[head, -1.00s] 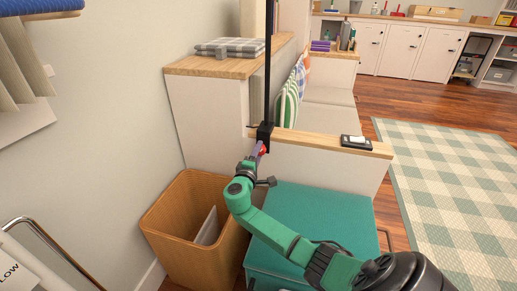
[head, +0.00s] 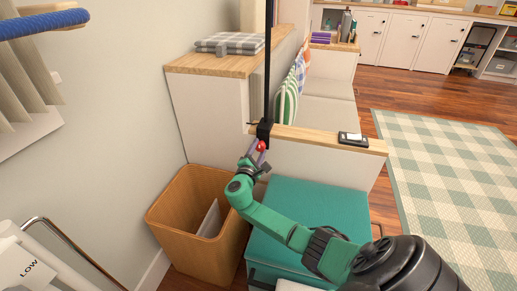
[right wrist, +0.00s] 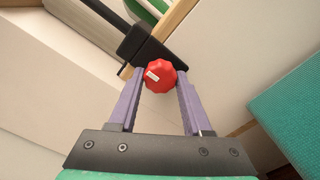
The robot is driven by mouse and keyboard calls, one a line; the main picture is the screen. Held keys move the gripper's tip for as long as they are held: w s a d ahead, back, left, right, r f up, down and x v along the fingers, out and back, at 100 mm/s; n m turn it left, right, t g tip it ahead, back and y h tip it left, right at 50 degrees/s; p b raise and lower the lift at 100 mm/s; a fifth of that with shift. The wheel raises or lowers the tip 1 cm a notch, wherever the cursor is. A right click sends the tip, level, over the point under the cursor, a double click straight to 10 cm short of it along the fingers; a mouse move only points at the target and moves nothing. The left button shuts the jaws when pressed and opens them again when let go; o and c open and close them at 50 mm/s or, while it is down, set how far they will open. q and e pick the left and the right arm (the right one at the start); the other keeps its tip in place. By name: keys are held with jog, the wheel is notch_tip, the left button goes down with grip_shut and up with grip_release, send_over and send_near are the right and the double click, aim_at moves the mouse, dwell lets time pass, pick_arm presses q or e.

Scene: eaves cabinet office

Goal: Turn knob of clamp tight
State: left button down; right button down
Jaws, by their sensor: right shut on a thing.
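The black clamp (head: 264,129) grips the edge of the wooden ledge, and a thin black pole rises from it. Its red lobed knob (right wrist: 159,76) has a small white mark and faces my right wrist camera; the knob also shows in the head view (head: 261,146). My right gripper (right wrist: 160,82) has its purple fingers on either side of the knob, shut on it. The clamp's body (right wrist: 150,45) shows just beyond the knob in the wrist view. The head view shows no left gripper.
A small black-and-white item (head: 353,139) lies on the wooden ledge (head: 320,138) right of the clamp. A folded checked cloth (head: 229,43) lies on the cabinet behind.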

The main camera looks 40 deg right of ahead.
jog(key=shift+f, duration=0.1)
jog(key=shift+c, duration=1.7)
grip_release()
jog(key=shift+s+a, duration=0.1)
jog(key=shift+a, duration=0.1)
pick_arm(q)
notch_tip(320, 180, down, 8)
jog(key=w+p, duration=0.1)
jog(key=p, duration=0.1)
jog(key=shift+a+r+p, duration=0.2)
jog(key=shift+r+p, duration=0.05)
jog(key=shift+p, duration=0.15)
pick_arm(e)
jog(key=v, duration=1.4)
pick_arm(q)
jog(key=shift+a, duration=0.1)
pick_arm(e)
jog(key=shift+s+a, duration=0.1)
jog(key=shift+a, duration=0.05)
